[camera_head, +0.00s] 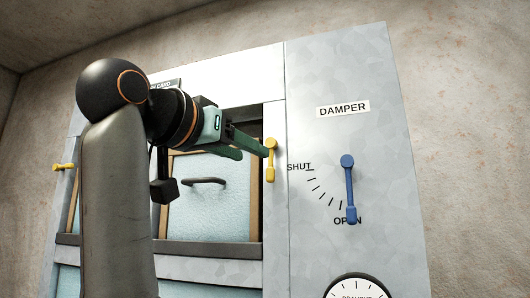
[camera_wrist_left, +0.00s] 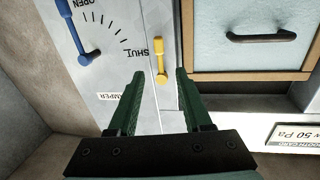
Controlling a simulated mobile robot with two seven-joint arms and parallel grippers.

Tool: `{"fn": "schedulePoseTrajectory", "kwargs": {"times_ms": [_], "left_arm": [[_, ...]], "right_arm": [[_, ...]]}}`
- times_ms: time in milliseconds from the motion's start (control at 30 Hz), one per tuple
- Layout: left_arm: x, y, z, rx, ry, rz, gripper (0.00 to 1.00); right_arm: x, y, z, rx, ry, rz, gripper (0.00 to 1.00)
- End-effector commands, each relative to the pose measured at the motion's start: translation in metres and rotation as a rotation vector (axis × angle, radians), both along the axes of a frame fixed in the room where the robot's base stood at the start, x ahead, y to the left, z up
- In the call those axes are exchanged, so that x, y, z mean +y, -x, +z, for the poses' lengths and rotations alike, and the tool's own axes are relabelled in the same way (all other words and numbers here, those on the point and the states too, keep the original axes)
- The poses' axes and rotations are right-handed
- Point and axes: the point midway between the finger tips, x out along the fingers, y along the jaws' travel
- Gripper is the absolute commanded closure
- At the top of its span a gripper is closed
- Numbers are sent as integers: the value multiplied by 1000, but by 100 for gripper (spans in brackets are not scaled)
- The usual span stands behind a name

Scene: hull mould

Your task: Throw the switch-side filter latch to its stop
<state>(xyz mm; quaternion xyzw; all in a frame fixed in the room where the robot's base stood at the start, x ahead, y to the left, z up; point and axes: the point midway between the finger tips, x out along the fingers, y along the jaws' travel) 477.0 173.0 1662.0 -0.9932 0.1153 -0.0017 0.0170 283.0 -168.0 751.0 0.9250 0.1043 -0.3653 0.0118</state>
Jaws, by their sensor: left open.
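A yellow latch (camera_head: 270,162) is on the panel frame right of the filter opening, its bar pointing straight down from its pivot. A second yellow latch (camera_head: 63,167) is at the far left and lies about level. No switch shows, so I cannot tell which latch is switch-side. My left gripper (camera_head: 254,151) is open and empty at the upper part of the right latch. In the left wrist view, which is upside down, this latch (camera_wrist_left: 160,60) appears beyond the gap between the fingers (camera_wrist_left: 157,80). Contact cannot be told. My right gripper is out of view.
A blue damper lever (camera_head: 349,188) points down at OPEN, right of the right latch. A gauge (camera_head: 357,288) is below it. A filter panel with a dark handle (camera_head: 203,181) sits in the opening. My left arm covers part of the cabinet.

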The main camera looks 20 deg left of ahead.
Motion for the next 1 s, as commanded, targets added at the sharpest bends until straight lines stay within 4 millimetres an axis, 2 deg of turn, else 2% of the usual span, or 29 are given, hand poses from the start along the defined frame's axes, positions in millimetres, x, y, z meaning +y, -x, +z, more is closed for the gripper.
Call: {"fn": "schedulePoseTrajectory", "kwargs": {"times_ms": [100, 300, 500, 733, 1000], "left_arm": [[-6, -25, 3, 4, 0, -1, 50], [-13, -52, 2, 2, 0, 0, 50], [-15, -62, 0, 0, -1, 0, 50], [-15, -62, 0, -1, -1, 1, 50], [-15, -62, 0, -1, 0, 0, 80]], "right_arm": [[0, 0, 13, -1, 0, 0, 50], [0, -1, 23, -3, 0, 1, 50], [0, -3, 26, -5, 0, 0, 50], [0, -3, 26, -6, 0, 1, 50], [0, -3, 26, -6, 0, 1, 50]]}}
